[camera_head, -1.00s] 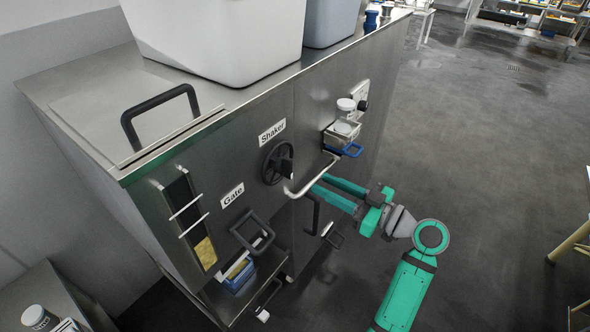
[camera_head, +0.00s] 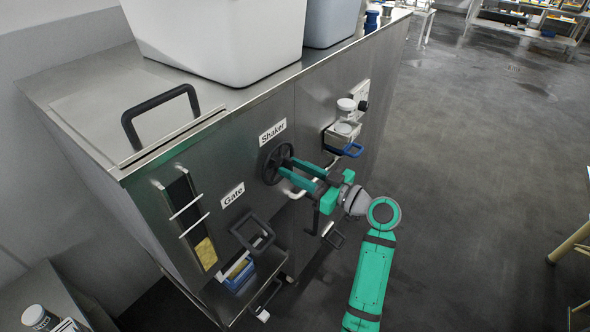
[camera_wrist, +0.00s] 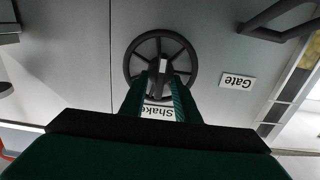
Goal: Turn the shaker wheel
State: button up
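The shaker wheel (camera_head: 268,170) is a dark round spoked handwheel with a protruding handle, mounted on the steel machine front below the "Shaker" label (camera_head: 272,132). In the wrist view the wheel (camera_wrist: 131,62) is at top centre, with its light-faced handle (camera_wrist: 163,66) between my fingertips. My gripper (camera_head: 287,168) has two green fingers reaching to the wheel's face from the right. In the wrist view, my gripper (camera_wrist: 161,76) is open, with a gap between the fingers and the handle. Contact cannot be made out. The fingers partly cover the wheel's lower part and the label there.
A curved metal bar (camera_head: 298,185) sits just below my fingers. The black gate handle (camera_head: 252,232) and "Gate" label (camera_head: 232,194) are at lower left. A blue-handled sampling drawer (camera_head: 347,150) is at right. Open floor (camera_head: 465,170) lies to the right.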

grip_shut()
jog(key=shift+m, duration=0.3)
jog(key=m, duration=1.4)
jog(key=f+m, duration=0.1)
jog(key=m, duration=0.6)
jog(key=shift+w+d, duration=0.2)
jog(key=shift+d, duration=0.1)
jog(key=shift+d+m, duration=0.1)
jog(key=shift+m, duration=0.2)
